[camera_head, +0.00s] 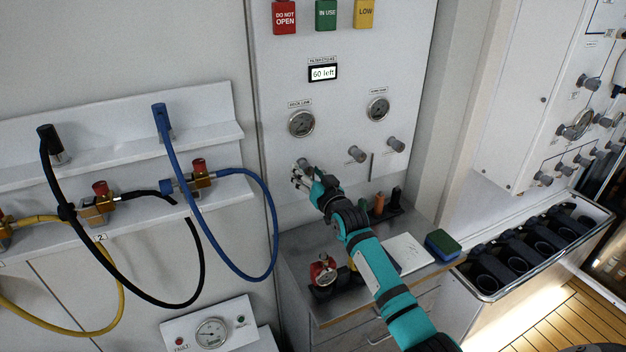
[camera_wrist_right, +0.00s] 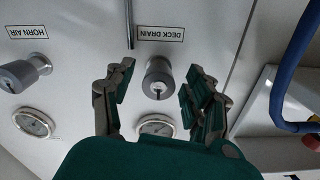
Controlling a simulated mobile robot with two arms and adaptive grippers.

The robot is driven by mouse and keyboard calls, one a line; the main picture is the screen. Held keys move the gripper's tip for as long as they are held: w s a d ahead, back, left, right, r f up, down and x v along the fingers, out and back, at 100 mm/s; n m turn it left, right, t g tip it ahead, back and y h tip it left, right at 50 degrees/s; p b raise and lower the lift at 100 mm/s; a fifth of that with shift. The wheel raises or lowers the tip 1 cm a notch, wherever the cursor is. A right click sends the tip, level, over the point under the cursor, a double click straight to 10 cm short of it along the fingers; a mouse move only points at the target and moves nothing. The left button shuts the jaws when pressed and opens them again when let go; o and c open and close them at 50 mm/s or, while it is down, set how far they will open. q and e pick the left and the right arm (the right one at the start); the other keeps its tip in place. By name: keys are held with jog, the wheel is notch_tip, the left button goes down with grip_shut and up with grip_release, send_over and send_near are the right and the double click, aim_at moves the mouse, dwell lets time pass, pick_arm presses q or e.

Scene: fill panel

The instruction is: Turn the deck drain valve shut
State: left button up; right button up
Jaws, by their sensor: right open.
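The deck drain valve is a grey round knob (camera_wrist_right: 158,76) on the white panel. It sits beside its "DECK DRAIN" label (camera_wrist_right: 161,34), which reads upside down in the right wrist view. In the head view the knob (camera_head: 306,164) shows just above my right gripper (camera_head: 303,178). My right gripper is open, with its dark fingers on either side of the knob in the wrist view. I see a gap on each side and no clear contact. The lower part of the knob is hidden by the hand in the head view. My left gripper is not in view.
The "HORN AIR" knob (camera_wrist_right: 22,74) is a neighbour on the panel. Two gauges (camera_head: 301,123) (camera_head: 378,108) sit above the knobs. Below is a cabinet top with a red-topped item (camera_head: 323,271) and a green-blue sponge (camera_head: 442,245). A blue hose (camera_head: 262,200) hangs at left.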

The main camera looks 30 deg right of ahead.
jog(key=s, duration=1.1)
jog(key=shift+s+a, duration=0.35)
jog(key=shift+s, duration=0.05)
jog(key=shift+f, duration=0.15)
